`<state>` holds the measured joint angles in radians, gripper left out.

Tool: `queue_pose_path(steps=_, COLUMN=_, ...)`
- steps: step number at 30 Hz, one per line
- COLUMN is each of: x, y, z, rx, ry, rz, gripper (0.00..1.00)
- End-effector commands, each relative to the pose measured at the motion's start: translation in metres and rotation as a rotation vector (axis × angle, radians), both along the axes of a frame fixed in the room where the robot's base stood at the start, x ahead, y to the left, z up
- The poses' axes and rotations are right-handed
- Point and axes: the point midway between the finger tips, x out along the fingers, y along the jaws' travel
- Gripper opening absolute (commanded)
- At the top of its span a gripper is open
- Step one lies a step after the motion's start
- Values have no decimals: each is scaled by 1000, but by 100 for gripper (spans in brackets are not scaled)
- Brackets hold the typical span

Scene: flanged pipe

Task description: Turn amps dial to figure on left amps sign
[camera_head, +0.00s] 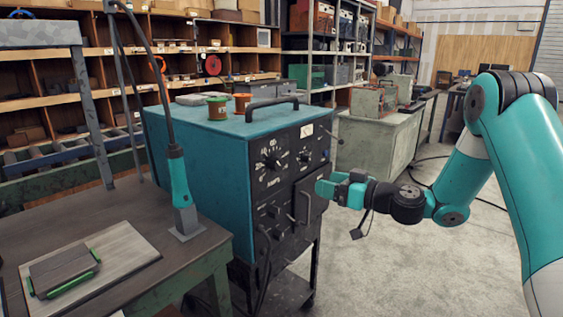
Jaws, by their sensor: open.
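The amps dial (272,162) is a dark round knob with a white scale around it, high on the left part of the black front panel of a teal welding machine (196,172). White lettering that seems to read AMPS is below it. The pointer position and scale figures are too small to read surely. I cannot pick out a separate left amps sign. My gripper (327,189) is open and empty, in front of the panel's right side. It appears right of and lower than the dial, apart from it, with its fingers toward the panel.
A second knob (306,157) is right of the dial, and a handle (304,206) sits lower on the panel. Green and orange spools (217,107) stand on top. A workbench (190,250) with a teal torch (179,182) is at left. The floor at right is mostly clear.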

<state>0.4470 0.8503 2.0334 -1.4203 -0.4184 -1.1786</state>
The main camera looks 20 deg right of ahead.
Motion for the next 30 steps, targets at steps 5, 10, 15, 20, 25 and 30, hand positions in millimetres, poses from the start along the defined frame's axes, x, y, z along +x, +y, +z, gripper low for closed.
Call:
queue_pose_path(steps=5, x=9, y=-16, z=-2, rx=13, ry=-29, rz=-56, gripper=69)
queue_pose_path(steps=10, x=21, y=-7, z=3, rx=12, ry=-29, rz=-53, gripper=69)
queue_pose_path(steps=15, x=44, y=12, z=0, rx=10, ry=-31, rz=-49, gripper=69)
queue_pose_path(steps=20, x=74, y=35, z=0, rx=8, ry=-33, rz=-49, gripper=69)
queue_pose_path(steps=25, x=105, y=58, z=-1, rx=9, ry=-31, rz=-50, gripper=69)
queue_pose_path(steps=30, x=129, y=75, z=-2, rx=10, ry=-30, rz=-51, gripper=69)
